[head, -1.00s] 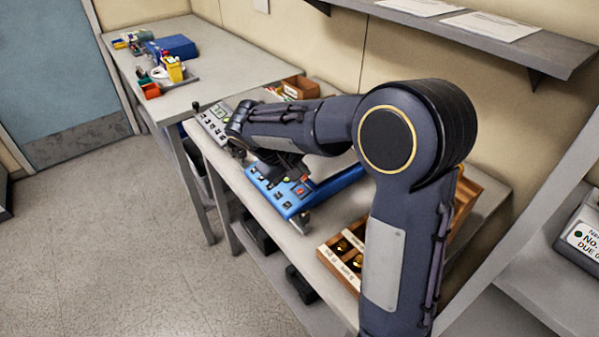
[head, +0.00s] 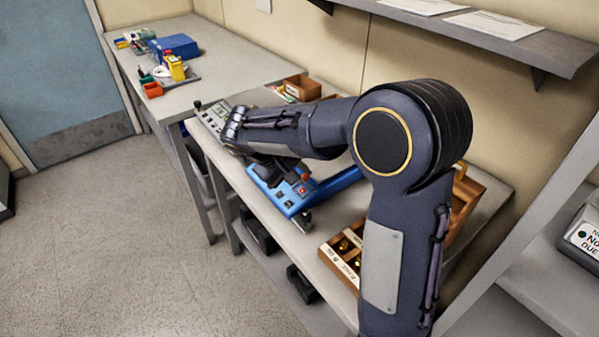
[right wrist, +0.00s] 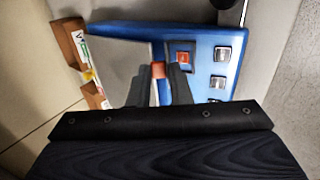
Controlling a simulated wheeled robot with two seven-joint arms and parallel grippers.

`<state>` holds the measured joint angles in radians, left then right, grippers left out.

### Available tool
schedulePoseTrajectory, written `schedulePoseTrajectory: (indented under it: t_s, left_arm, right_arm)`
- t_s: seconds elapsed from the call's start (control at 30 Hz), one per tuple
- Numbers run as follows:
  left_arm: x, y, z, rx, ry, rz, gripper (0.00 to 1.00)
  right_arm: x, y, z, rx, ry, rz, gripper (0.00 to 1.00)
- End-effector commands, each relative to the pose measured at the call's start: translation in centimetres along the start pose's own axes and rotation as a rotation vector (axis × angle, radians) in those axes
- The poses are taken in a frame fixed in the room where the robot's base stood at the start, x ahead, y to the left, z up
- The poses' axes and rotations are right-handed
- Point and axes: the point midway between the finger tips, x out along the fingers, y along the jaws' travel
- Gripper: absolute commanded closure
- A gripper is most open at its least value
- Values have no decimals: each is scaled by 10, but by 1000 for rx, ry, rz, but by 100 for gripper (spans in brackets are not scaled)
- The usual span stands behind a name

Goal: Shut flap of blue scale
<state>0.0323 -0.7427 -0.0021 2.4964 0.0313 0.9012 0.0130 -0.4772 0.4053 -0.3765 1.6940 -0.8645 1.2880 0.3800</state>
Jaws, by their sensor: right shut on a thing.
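The blue scale (head: 287,198) lies on the grey bench in the head view, partly hidden under my right arm. In the right wrist view its blue body (right wrist: 205,42) shows a row of square buttons, one of them orange-red, beside a grey area. My right gripper (right wrist: 159,74) is low over the scale, its fingers shut on a small orange-red tab (right wrist: 158,69). The tab also shows in the head view (head: 305,176). I cannot tell the flap's exact angle, as my arm and fingers hide much of it. My left gripper is not in view.
A grey pump (head: 212,117) stands beyond the scale. A wooden tray with compartments (head: 470,203) is to its right. A small brown box (head: 302,88) sits at the back near the wall. A shelf (head: 500,48) hangs above. The floor at left is clear.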

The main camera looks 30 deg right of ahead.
Motion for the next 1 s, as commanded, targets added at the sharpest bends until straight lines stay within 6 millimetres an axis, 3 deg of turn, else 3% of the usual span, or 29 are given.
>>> schedulePoseTrajectory:
  t_s: [0.47, 0.5, 0.6, 1.0]
  left_arm:
    - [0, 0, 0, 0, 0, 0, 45]
    - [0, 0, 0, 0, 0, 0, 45]
    - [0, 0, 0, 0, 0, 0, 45]
    - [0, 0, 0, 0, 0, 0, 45]
  right_arm:
    - [1, -4, 1, -4, -2, -5, 100]
    - [1, -4, 1, -4, -2, -5, 78]
    - [1, -3, 0, -3, -2, -3, 65]
    - [-8, -1, 0, -1, 1, 0, 63]
